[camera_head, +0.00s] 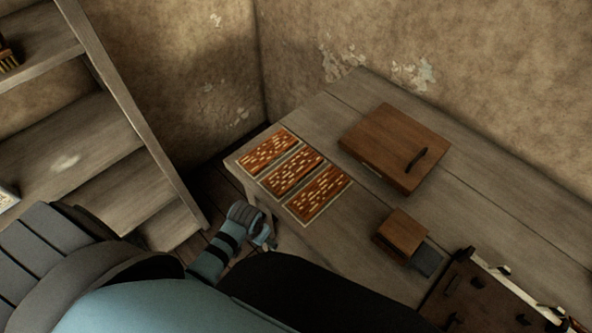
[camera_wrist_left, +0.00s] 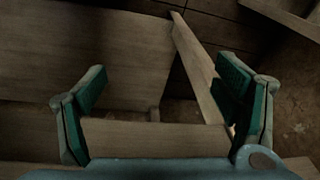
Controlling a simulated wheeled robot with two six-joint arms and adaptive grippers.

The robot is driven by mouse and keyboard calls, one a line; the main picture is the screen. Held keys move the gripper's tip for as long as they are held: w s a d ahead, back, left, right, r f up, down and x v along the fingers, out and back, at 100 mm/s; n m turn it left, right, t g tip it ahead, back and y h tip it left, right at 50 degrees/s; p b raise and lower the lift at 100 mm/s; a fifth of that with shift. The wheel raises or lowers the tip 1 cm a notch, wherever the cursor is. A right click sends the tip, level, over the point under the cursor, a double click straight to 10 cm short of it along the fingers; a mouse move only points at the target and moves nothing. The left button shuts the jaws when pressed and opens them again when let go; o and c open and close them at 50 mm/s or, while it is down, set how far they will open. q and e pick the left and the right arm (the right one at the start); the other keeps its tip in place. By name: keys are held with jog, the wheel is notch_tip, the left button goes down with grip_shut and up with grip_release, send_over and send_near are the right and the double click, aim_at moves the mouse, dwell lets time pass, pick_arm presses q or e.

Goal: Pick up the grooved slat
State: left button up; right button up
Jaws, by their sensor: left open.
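Three flat orange-brown panels with pale dash-like marks lie side by side at the table's left end in the head view: a far one (camera_head: 268,151), a middle one (camera_head: 291,172) and a near one (camera_head: 318,194). I cannot tell which of them, if any, is the grooved slat. My left gripper (camera_head: 265,238) is low by the table's front left edge, apart from the panels. In the left wrist view my left gripper (camera_wrist_left: 165,112) has its green-padded fingers spread with nothing between them. My right gripper is out of view.
The wooden table (camera_head: 330,240) also bears a large brown box with a dark handle (camera_head: 385,150), a small brown block (camera_head: 403,232) and a dark tray-like piece (camera_head: 485,300) at the lower right. Wooden steps or shelves (camera_head: 80,130) stand left. Bare tabletop lies between panels and small block.

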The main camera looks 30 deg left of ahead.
pick_arm(q)
jog(key=shift+m+g+h, duration=0.3)
jog(key=shift+m+g, duration=0.3)
jog(key=shift+m, duration=0.2)
jog(key=w+r, duration=0.5)
jog(key=r, duration=0.1)
jog(key=w+r, duration=0.5)
jog(key=r, duration=0.1)
jog(key=w+r, duration=0.5)
jog(key=r, duration=0.1)
jog(key=shift+w+d+r+b, duration=0.1)
jog(key=shift+w+d+b, duration=0.1)
jog(key=shift+d+b, duration=0.15)
notch_tip(320, 180, up, 6)
jog(key=r, duration=0.1)
send_over(294, 169)
jog(key=shift+m+g, duration=0.4)
notch_tip(294, 169, down, 14)
jog(key=shift+s+f+b, duration=0.1)
jog(key=shift+b, duration=0.85)
jog(key=c, duration=1.3)
jog(key=shift+r, duration=0.2)
